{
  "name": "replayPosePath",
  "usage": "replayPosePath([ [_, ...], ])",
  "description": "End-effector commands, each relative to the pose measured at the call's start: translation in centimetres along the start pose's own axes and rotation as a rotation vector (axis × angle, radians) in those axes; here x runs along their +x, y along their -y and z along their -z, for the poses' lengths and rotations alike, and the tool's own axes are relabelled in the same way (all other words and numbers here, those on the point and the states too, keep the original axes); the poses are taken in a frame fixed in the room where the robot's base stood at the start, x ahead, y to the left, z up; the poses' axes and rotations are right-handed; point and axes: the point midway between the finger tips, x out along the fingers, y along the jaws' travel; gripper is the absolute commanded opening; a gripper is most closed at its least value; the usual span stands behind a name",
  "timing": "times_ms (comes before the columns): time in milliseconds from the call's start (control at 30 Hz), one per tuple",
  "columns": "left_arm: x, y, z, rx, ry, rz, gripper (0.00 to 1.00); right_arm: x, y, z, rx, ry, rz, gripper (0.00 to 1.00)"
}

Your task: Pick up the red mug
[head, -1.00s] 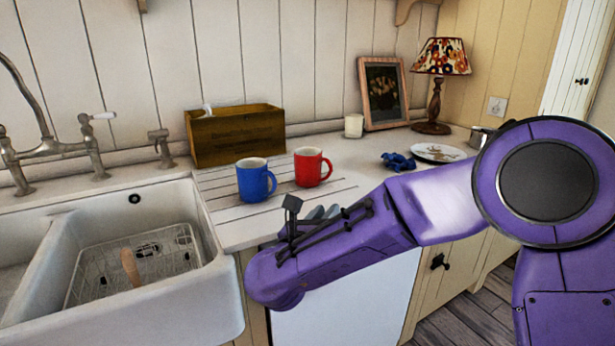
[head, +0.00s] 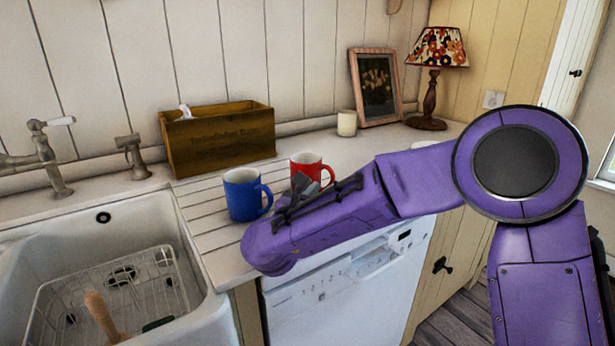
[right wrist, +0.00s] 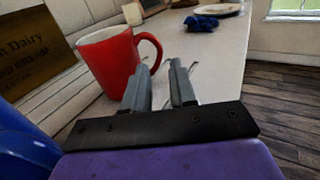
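The red mug (head: 309,164) stands upright on the white counter. Its lower part is hidden behind my right gripper (head: 306,182) in the head view. In the right wrist view the red mug (right wrist: 108,62) is at left, its handle pointing right, close to the left fingertip. My right gripper (right wrist: 160,66) has its two grey fingers apart with nothing between them. Whether a finger touches the handle I cannot tell. My left gripper is not in view.
A blue mug (head: 242,194) stands just left of the red one, with a wooden box (head: 218,140) behind. The sink (head: 190,312) lies at left. A white candle (head: 346,123), picture frame (head: 376,88) and lamp (head: 437,52) stand farther back. A blue cloth-like item (right wrist: 201,23) lies beyond the mug.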

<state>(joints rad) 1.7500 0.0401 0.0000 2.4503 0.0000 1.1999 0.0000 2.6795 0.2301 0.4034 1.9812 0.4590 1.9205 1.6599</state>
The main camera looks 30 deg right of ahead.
Motion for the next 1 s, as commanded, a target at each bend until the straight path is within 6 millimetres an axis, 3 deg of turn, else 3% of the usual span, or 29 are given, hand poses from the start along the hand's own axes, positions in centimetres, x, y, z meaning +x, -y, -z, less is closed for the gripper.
replayPosePath([
  [367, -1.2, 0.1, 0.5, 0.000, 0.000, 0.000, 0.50, 5.5, -0.1, -0.2, -0.002, 0.000, -0.001, 0.26],
  [567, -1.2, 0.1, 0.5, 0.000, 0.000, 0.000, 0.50, 5.6, -0.1, -0.1, -0.002, 0.000, -0.002, 0.26],
  [667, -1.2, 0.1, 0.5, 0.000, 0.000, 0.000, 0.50, 5.6, -0.1, -0.1, -0.002, 0.001, -0.002, 0.00],
  [1000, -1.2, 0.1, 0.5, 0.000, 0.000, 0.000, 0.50, 5.6, -0.1, -0.3, 0.000, 0.002, -0.002, 0.00],
])
